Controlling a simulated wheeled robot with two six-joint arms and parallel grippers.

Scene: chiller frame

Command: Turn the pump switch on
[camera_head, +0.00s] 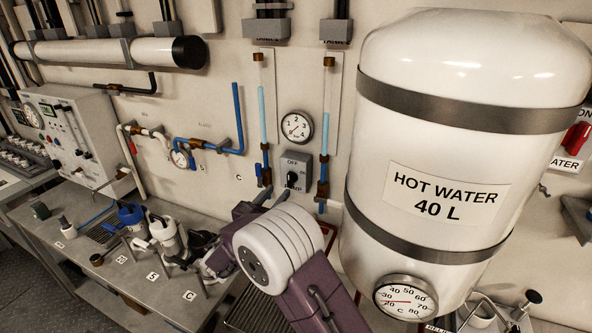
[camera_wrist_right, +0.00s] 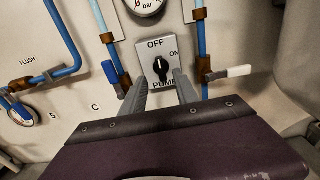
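The pump switch is a grey box (camera_head: 297,164) on the wall, labelled OFF at the top and ON at the right. Its black knob (camera_head: 292,179) also shows in the right wrist view (camera_wrist_right: 160,66), with its pale mark pointing up towards OFF. My right gripper (camera_head: 276,194) is just in front of and below the switch. In the right wrist view its two grey fingers (camera_wrist_right: 162,84) are spread apart, one on each side of the knob's lower area, with nothing between them. Contact with the box cannot be told. My left gripper is not in view.
Blue vertical pipes with valve levers stand left (camera_wrist_right: 112,74) and right (camera_wrist_right: 228,73) of the switch. A pressure gauge (camera_head: 297,126) is above. A large hot water tank (camera_head: 440,150) bulges out at the right. A bench (camera_head: 130,285) with several fittings is lower left.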

